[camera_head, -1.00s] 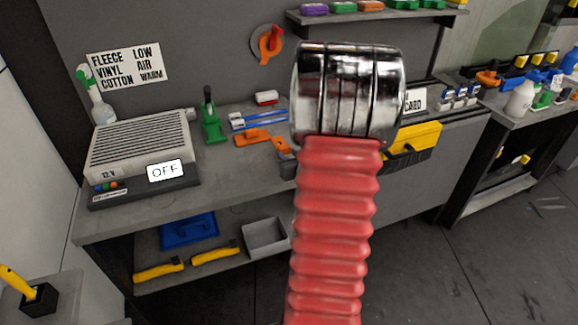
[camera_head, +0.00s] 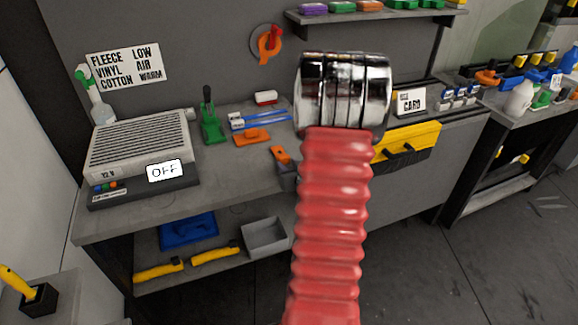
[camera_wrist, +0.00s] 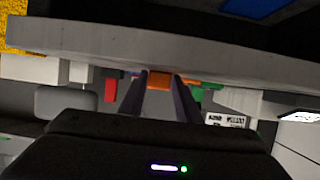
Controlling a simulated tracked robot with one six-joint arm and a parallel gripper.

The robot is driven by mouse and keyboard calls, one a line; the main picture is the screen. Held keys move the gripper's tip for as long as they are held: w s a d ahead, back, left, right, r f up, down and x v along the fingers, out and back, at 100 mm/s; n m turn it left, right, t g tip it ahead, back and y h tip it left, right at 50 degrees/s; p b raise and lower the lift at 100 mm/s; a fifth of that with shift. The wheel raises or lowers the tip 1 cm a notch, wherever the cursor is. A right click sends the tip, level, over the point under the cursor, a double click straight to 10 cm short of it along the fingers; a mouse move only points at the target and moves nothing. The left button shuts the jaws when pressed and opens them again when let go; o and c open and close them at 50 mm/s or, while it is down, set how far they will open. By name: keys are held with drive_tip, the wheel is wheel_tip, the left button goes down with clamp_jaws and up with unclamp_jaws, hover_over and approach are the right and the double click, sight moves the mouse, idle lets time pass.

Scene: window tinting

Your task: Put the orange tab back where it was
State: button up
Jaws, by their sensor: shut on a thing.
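The orange tab (camera_head: 281,154) shows at the bench's front part, beside my arm, and it also shows between the fingers in the wrist view (camera_wrist: 159,80). My gripper (camera_head: 285,163) is shut on it; the fingers also show in the wrist view (camera_wrist: 160,85). My red ribbed arm and its chrome joint hide part of the gripper and of the bench behind. Another orange piece (camera_head: 252,137) lies flat on the bench, left of and behind the tab. A round orange and grey fitting with a red lever (camera_head: 267,43) is on the wall.
A grey heater box with an OFF sign (camera_head: 165,171) stands at the bench's left. A green stand (camera_head: 211,120), blue strips (camera_head: 262,120) and a red-and-white block (camera_head: 266,98) are behind. The bench's front middle (camera_head: 235,178) is clear.

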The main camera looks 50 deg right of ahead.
drive_tip(key=shift+f, duration=0.3)
